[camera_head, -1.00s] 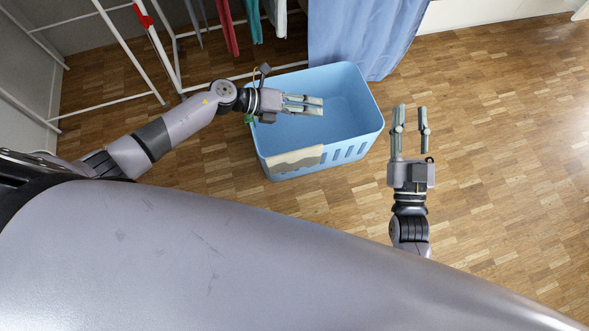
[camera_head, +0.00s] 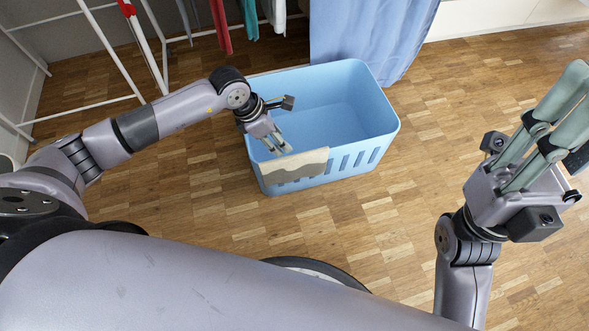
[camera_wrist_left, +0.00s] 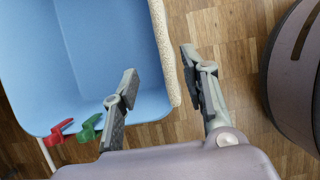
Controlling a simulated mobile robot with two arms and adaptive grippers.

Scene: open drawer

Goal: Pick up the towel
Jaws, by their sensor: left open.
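The towel (camera_head: 294,170) is a beige and grey cloth draped over the near rim of a light blue basket (camera_head: 372,151). In the left wrist view, the towel (camera_wrist_left: 165,52) runs as a pale strip along the basket's rim. My left gripper (camera_head: 277,147) points down at that rim from the basket side. It is open and empty, and in the wrist view its fingers (camera_wrist_left: 158,62) appear on either side of the towel strip. Whether they touch it cannot be told.
A white drying rack (camera_head: 120,60) with hanging clothes stands behind at the left. A blue curtain (camera_head: 370,35) hangs behind the basket. The wooden floor (camera_head: 440,130) to the right is clear.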

